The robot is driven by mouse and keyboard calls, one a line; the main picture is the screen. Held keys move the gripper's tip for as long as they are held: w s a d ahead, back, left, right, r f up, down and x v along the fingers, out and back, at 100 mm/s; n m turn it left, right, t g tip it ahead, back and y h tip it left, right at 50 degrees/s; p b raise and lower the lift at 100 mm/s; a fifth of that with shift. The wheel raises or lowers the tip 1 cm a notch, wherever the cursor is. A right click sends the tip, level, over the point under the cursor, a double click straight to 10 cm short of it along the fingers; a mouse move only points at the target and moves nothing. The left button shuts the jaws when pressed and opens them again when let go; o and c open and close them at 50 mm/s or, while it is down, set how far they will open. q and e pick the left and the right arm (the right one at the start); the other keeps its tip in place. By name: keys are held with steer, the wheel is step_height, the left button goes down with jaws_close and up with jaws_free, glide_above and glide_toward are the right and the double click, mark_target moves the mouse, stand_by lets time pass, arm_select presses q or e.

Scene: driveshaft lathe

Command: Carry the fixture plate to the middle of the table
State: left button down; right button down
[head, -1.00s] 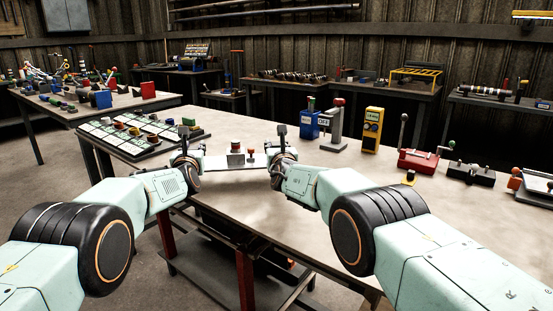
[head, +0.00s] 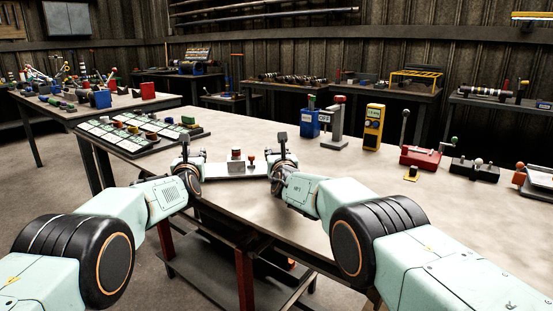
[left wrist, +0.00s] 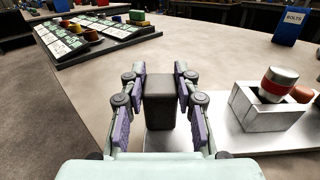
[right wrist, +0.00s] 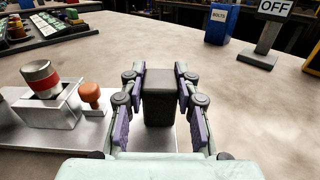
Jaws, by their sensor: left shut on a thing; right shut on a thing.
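The fixture plate (head: 232,173) is a flat pale metal plate near the table's front left edge. It carries a grey block with a red-and-silver cylinder (left wrist: 279,84) and an orange knob (right wrist: 91,94). A black upright handle stands at each end. My left gripper (head: 187,165) is shut on the left handle (left wrist: 160,104). My right gripper (head: 281,165) is shut on the right handle (right wrist: 159,100). The plate looks about level. I cannot tell whether its underside touches the table (head: 320,195).
A dark rack of labelled trays (head: 140,135) stands on the table at the left. A blue bolts bin (head: 310,123), a grey OFF stand (head: 334,125), a yellow device (head: 373,127) and a red lever box (head: 420,157) stand at the back and right. The table's middle is clear.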

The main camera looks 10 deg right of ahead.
arm_select(q)
steer(key=shift+f+b, duration=0.3)
arm_select(e)
steer(key=shift+f, duration=0.25)
arm_select(q)
steer(key=c, duration=1.4)
jaws_free()
steer(key=shift+f, duration=0.25)
steer(key=shift+c, duration=0.2)
arm_select(e)
steer(key=c, duration=1.4)
jaws_free()
steer(key=shift+f, duration=0.25)
steer(key=shift+c, duration=0.2)
arm_select(q)
steer(key=o, duration=0.5)
steer(key=shift+r, duration=0.2)
steer(key=shift+c, duration=0.2)
arm_select(e)
steer(key=o, duration=0.5)
steer(key=shift+r, duration=0.2)
steer(key=shift+c, duration=0.2)
arm_select(q)
steer(key=shift+f, duration=0.1)
arm_select(e)
steer(key=shift+f, duration=0.1)
arm_select(q)
steer(key=shift+s, duration=0.15)
steer(key=shift+s, duration=3.55)
